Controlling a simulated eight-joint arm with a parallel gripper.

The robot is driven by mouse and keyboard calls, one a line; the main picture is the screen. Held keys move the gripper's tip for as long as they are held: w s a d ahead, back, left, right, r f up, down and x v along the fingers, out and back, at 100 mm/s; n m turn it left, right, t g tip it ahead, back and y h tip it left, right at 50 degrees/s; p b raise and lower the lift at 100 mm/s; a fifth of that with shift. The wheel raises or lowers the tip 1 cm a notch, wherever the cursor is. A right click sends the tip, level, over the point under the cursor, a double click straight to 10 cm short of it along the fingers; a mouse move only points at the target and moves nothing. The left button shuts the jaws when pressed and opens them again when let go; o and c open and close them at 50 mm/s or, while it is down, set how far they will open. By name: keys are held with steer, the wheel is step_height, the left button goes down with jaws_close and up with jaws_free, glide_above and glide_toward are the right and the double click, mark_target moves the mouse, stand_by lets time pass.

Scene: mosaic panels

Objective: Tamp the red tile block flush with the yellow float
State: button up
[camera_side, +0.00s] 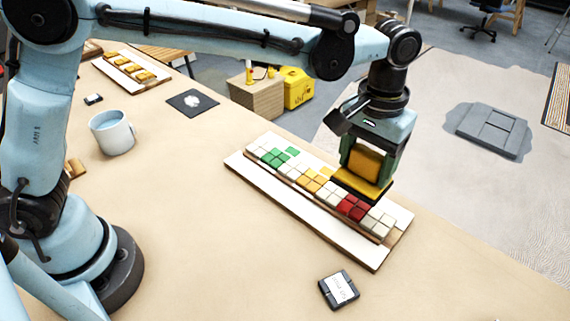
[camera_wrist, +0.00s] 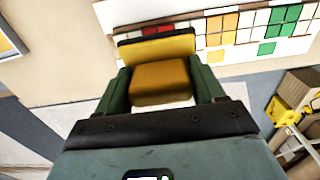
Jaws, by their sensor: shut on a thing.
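My gripper (camera_side: 367,162) is shut on the yellow float (camera_side: 361,186), with one green finger on each side of its block-shaped handle. The float's flat plate faces down over the mosaic panel. I cannot tell whether the plate touches the red tiles.
The white mosaic panel (camera_side: 300,207) lies on the tan table with green, yellow and cream tiles. A dark labelled box (camera_side: 339,290) lies in front of it. A blue mug (camera_side: 112,132) and a dark square (camera_side: 192,102) are at left. The table's far edge runs close behind the panel.

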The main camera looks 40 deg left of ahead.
mark_target(361, 182)
steer(key=shift+f, duration=2.5)
steer(key=shift+f, duration=0.8)
stand_by(0.4)
steer(key=shift+r, duration=3.55)
